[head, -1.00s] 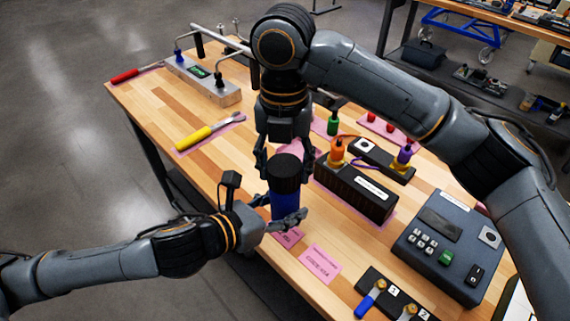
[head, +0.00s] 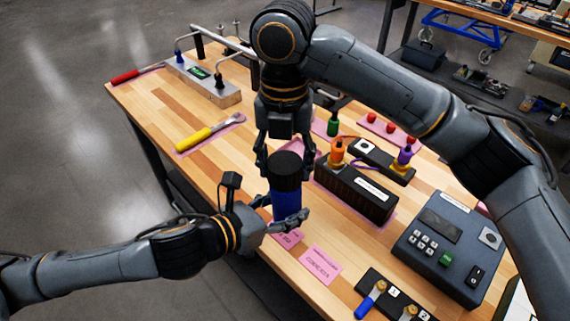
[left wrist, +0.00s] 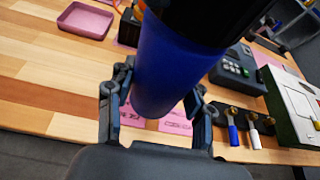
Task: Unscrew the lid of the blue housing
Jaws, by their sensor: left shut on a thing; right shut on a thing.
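The blue housing (head: 287,206) stands upright near the front edge of the workbench, with its black lid (head: 287,168) on top. My left gripper (head: 290,222) is shut around the lower blue body from the side. In the left wrist view the blue housing (left wrist: 170,70) fills the space between the fingers of my left gripper (left wrist: 155,110). My right gripper (head: 285,160) points down from above, its fingers on either side of the black lid. The contact at the far side of the lid is hidden.
A black box with plugs (head: 355,190) and a grey keypad unit (head: 448,245) stand to the right. A yellow-handled tool (head: 195,138) lies on the left. Pink labels (head: 320,265) lie in front. A pink tray (left wrist: 85,19) shows in the left wrist view.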

